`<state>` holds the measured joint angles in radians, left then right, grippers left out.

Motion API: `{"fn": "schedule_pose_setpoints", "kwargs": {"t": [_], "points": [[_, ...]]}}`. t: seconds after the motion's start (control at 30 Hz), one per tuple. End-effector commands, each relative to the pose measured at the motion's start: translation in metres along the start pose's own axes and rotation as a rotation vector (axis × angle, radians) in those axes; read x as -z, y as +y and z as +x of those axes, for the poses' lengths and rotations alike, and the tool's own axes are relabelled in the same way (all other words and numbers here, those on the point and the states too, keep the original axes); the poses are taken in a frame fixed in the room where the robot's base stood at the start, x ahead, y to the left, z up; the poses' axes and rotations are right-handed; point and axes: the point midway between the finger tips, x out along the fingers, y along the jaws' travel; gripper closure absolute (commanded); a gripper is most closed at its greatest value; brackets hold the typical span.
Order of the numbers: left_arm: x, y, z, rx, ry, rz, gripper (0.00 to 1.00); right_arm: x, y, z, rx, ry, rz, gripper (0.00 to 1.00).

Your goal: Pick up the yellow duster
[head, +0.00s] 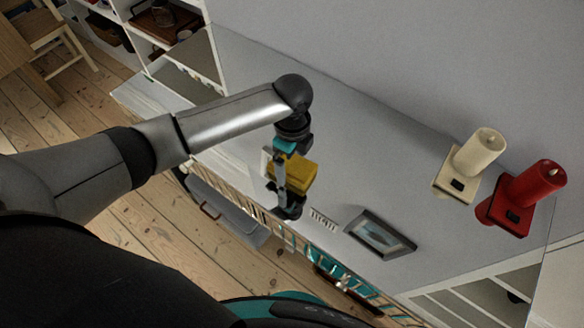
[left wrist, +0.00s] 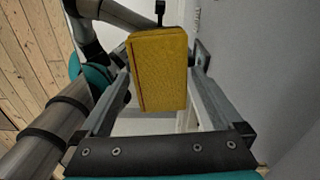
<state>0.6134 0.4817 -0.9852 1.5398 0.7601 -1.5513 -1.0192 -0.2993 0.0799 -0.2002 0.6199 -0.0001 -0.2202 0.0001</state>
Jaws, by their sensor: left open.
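The yellow duster (head: 303,173) is a thick block-shaped pad on the grey surface, partly hidden by my left gripper (head: 287,178) in the head view. In the left wrist view the duster (left wrist: 158,75) lies between the two fingers of my left gripper (left wrist: 160,58), with gaps visible on both sides. The left gripper is open. I cannot tell whether the duster touches a fingertip. My right gripper is not in view.
A framed picture (head: 381,234) lies right of the duster. A wooden chair (head: 45,38) stands at upper left. The surface between duster and candles is mostly clear.

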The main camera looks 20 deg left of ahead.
Motion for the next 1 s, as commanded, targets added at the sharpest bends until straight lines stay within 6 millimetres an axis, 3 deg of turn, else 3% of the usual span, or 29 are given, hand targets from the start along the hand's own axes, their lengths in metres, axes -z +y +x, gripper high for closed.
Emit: {"fn": "schedule_pose_setpoints", "kwargs": {"t": [0.33,0.9,1.0], "points": [[-0.0002,-0.0001,0.0079,0.001,-0.001,0.000,0.02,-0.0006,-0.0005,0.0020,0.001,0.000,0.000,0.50],[-0.0002,-0.0001,0.0076,0.001,0.000,0.000,0.66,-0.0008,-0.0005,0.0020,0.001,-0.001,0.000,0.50],[-0.0002,-0.0002,0.0075,0.001,0.000,0.000,0.73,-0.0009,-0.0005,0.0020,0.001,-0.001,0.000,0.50]]}}
